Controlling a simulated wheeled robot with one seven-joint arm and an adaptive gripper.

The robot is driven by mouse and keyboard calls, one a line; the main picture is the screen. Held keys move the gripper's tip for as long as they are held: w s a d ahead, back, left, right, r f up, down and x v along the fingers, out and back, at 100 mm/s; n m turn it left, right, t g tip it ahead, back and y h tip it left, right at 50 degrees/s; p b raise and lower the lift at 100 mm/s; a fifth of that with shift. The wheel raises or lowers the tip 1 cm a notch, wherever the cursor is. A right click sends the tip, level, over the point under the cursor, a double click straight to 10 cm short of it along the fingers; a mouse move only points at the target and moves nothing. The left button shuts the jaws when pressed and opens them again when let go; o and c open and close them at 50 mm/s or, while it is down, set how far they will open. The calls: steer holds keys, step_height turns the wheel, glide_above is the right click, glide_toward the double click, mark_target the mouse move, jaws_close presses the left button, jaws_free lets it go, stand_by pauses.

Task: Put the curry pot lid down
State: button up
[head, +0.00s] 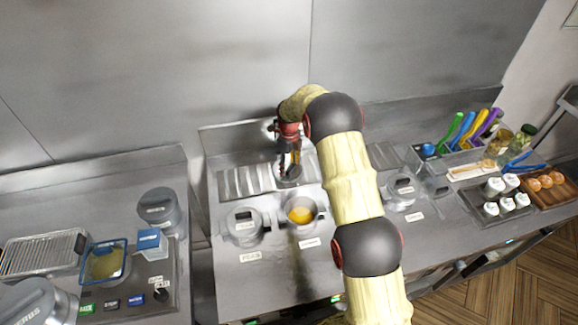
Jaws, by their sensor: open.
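The curry pot (316,217) stands uncovered in the counter, with orange-yellow food (300,215) showing inside. A dark round lid (289,181) is just behind the pot, at the right end of a ribbed rack. It looks level, but I cannot tell for sure whether it rests on the surface. My gripper (290,166) points down right above this lid, with its fingers at the lid's handle area. The fingers are open; the picture is too small to show whether they touch the handle.
A lidded pot (243,228) stands left of the curry pot, and another lidded pot (401,193) stands to the right, past my arm. The ribbed rack (243,182) is bare. A utensil bin (462,155) and a tray of white jars (490,218) are further right.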

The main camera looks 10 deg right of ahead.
steer(key=shift+r, duration=0.15)
step_height(320, 180, up, 12)
steer(key=s+r+n+t, duration=0.3)
steer(key=s+r+n, duration=0.9)
steer(key=s+r, duration=0.9)
steer(key=s+r+n+t, duration=0.2)
steer(key=s+n, duration=1.3)
steer(key=s, duration=1)
steer(key=shift+a+t, duration=0.2)
steer(key=shift+t, duration=0.1)
steer(key=shift+r, duration=0.1)
